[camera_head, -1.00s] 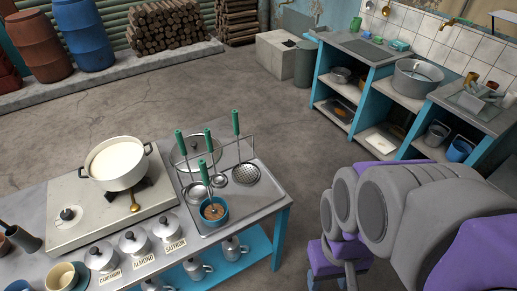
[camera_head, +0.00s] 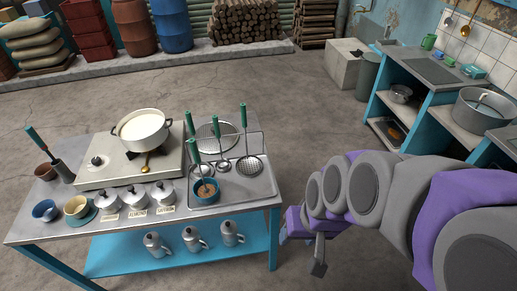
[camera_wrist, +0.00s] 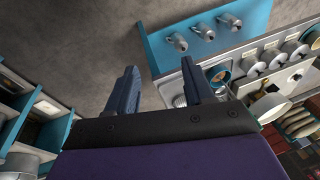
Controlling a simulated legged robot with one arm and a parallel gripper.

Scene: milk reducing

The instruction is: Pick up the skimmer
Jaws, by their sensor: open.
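The skimmer is a round perforated metal head (camera_head: 250,166) on a long upright stem with a green handle (camera_head: 243,116). It hangs at the right end of a wire rack over the metal tray, beside other green-handled utensils (camera_head: 222,164). My gripper (camera_head: 318,262) is right of the table and apart from the skimmer. In the wrist view my gripper (camera_wrist: 160,72) has its two fingers spread, with nothing held between them. A round metal piece (camera_wrist: 179,101) shows beside the right finger there; I cannot tell whether it is the skimmer.
The table holds a milk pot (camera_head: 141,130) on a stove, a blue cup (camera_head: 205,190) and lidded canisters (camera_head: 163,194). A blue-sided bench (camera_head: 400,115) stands at right. Floor between is clear.

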